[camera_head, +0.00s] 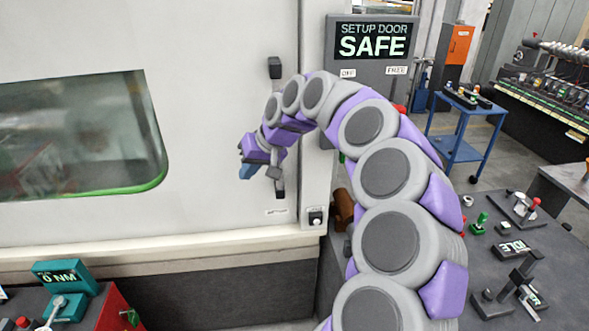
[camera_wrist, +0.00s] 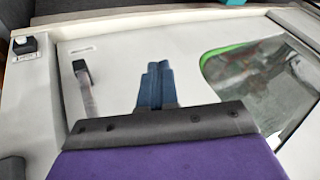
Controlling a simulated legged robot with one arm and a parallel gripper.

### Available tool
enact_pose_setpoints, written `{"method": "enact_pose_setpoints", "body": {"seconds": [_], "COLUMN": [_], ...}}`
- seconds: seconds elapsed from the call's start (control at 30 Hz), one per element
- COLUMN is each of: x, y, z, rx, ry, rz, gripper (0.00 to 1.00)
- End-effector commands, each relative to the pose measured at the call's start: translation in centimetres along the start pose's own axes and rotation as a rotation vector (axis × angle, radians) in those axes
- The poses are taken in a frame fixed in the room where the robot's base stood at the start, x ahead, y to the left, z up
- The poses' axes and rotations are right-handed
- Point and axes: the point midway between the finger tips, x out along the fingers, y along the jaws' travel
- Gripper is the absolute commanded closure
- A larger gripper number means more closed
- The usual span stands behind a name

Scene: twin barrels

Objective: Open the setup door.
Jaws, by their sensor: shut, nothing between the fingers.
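The setup door (camera_head: 215,40) is a large pale panel with a green-edged window (camera_head: 80,135). It sits against the pale post (camera_head: 312,120) at its right, with no gap that I can see. Its upright bar handle (camera_head: 275,68) has dark ends, and my arm hides its middle. The handle also shows in the wrist view (camera_wrist: 84,92), left of my fingers. My gripper (camera_head: 246,172) is in front of the door, just left of the handle's lower half. In the wrist view its blue fingers (camera_wrist: 156,82) are together and empty, apart from the handle.
A sign (camera_head: 374,42) right of the door reads "SETUP DOOR SAFE". A small black switch (camera_head: 316,217) is on the post. A dark bench with levers (camera_head: 510,260) stands at right, and a teal gauge (camera_head: 62,278) at lower left. A blue cart (camera_head: 462,150) stands behind.

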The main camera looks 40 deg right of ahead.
Motion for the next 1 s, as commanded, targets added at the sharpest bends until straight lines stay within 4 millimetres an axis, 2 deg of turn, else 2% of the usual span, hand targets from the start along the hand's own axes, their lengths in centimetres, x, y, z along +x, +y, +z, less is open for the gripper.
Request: {"method": "enact_pose_setpoints", "body": {"seconds": [0.03, 0.07, 0.1, 0.2, 0.3, 0.33, 0.43, 0.57, 1.0], "x": [-0.3, -0.6, -0.6, -1.3, -1.7, -1.8, -1.8, -0.8, 6.2], "y": [3.0, 4.7, 7.1, 12.5, 16.4, 17.2, 18.6, 18.8, 19.7], "z": [-1.8, -2.6, -3.4, -4.6, -5.0, -5.0, -5.0, -5.2, -6.2], "rx": [0.057, 0.087, 0.126, 0.208, 0.265, 0.277, 0.296, 0.297, 0.296], "ry": [0.037, 0.06, 0.082, 0.135, 0.166, 0.172, 0.181, 0.18, 0.18], "rz": [0.01, 0.02, 0.033, 0.067, 0.096, 0.102, 0.113, 0.115, 0.117], "gripper": [1.0, 1.0, 1.0, 1.0, 1.0, 1.0, 1.0, 1.0, 1.0]}}
